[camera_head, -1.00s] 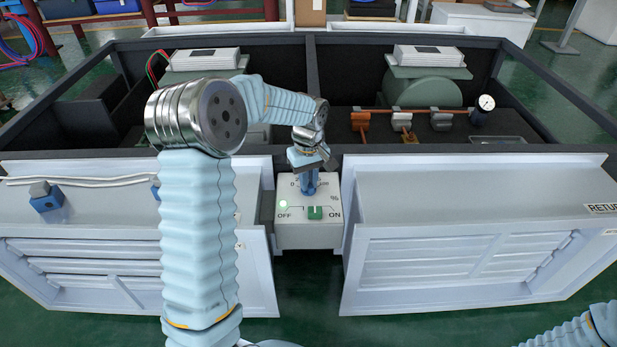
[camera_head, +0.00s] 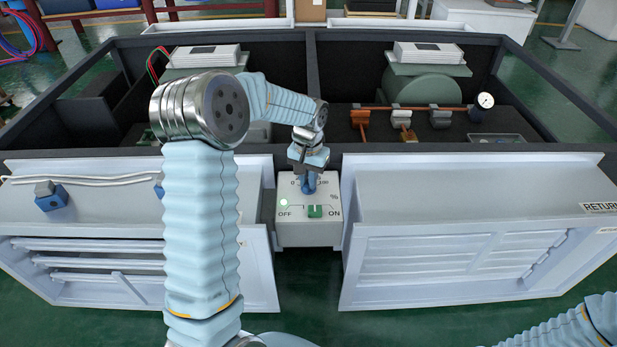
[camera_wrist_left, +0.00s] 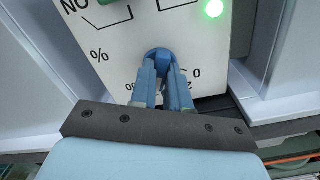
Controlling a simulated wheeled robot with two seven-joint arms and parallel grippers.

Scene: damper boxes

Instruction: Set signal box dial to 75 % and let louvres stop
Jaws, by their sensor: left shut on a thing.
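The white signal box (camera_head: 290,231) stands between two pale louvre boxes. Its dial (camera_wrist_left: 158,54) is a round blue knob with a scale marked 0 to 100 and a % sign. My left gripper (camera_head: 308,181) reaches down onto the dial from above and is shut on it; it also shows in the left wrist view (camera_wrist_left: 161,80). The gripper hides the dial's pointer and part of the scale, so I cannot read the setting. The left louvres (camera_head: 70,262) show gaps between tilted slats. The right louvres (camera_head: 455,262) look nearly flat. My right gripper is out of view.
Below the dial are a lit green lamp (camera_head: 284,202) and a green OFF/ON switch (camera_head: 315,211). A blue actuator (camera_head: 50,198) sits on the left louvre box. Behind are a dark-framed bay, copper pipes (camera_head: 362,122) and a gauge (camera_head: 485,100).

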